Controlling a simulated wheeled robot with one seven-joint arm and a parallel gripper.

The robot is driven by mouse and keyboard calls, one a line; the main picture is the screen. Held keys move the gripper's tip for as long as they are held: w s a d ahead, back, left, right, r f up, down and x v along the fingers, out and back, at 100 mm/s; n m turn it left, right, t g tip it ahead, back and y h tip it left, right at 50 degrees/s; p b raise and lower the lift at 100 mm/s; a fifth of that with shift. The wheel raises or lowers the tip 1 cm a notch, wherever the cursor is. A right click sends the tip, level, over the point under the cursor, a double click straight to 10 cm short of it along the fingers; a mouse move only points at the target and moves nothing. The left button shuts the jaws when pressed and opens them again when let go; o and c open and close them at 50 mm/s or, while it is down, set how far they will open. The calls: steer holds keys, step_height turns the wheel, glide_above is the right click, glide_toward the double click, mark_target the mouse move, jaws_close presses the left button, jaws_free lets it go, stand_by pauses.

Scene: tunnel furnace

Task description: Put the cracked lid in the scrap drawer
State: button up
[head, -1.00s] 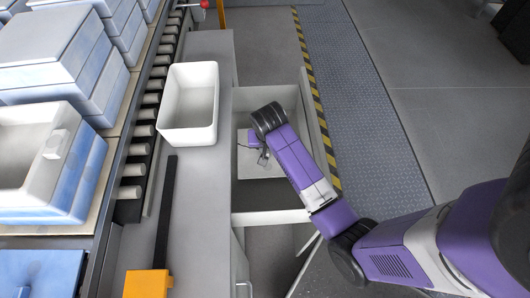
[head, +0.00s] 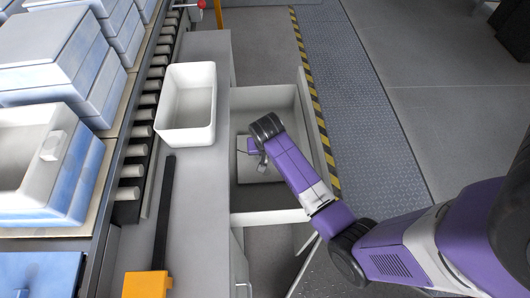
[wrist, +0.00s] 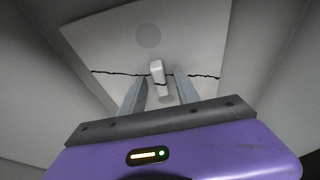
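The cracked lid (wrist: 190,45) is a pale grey plate with a dark jagged crack across it, a round grey mark and a small knob (wrist: 156,70). It is inside the open scrap drawer (head: 280,97), and seems to lie on the drawer floor. In the head view the lid (head: 250,172) is partly hidden by my arm. My gripper (wrist: 160,88) points down into the drawer, just above the lid. Its two fingers stand apart on either side of the knob, with a gap to it. The gripper (head: 256,151) also shows small in the head view.
A white open box (head: 187,132) stands on the grey bench left of the drawer. A black bar with an orange block (head: 147,285) lies nearer. A striped floor edge (head: 316,105) runs right of the drawer.

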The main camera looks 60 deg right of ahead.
steer(key=v, duration=1.2)
steer(key=s+a+n+t, duration=0.7)
steer(key=s+a, duration=0.3)
steer(key=a, duration=0.1)
steer(key=s+a+r+n+t+y, duration=0.1)
steer(key=s+a+r+t, duration=0.2)
steer(key=s+r, duration=0.2)
steer(key=s+a+r+n+t+y, duration=0.1)
steer(key=s+r, duration=0.5)
steer(key=r, duration=0.6)
steer(key=a+n+t, duration=0.1)
steer(key=a+t, duration=0.1)
steer(key=a, duration=0.1)
steer(key=shift+s+a+y+p, duration=0.15)
steer(key=shift+a+y+p, duration=0.15)
steer(key=shift+p, duration=0.05)
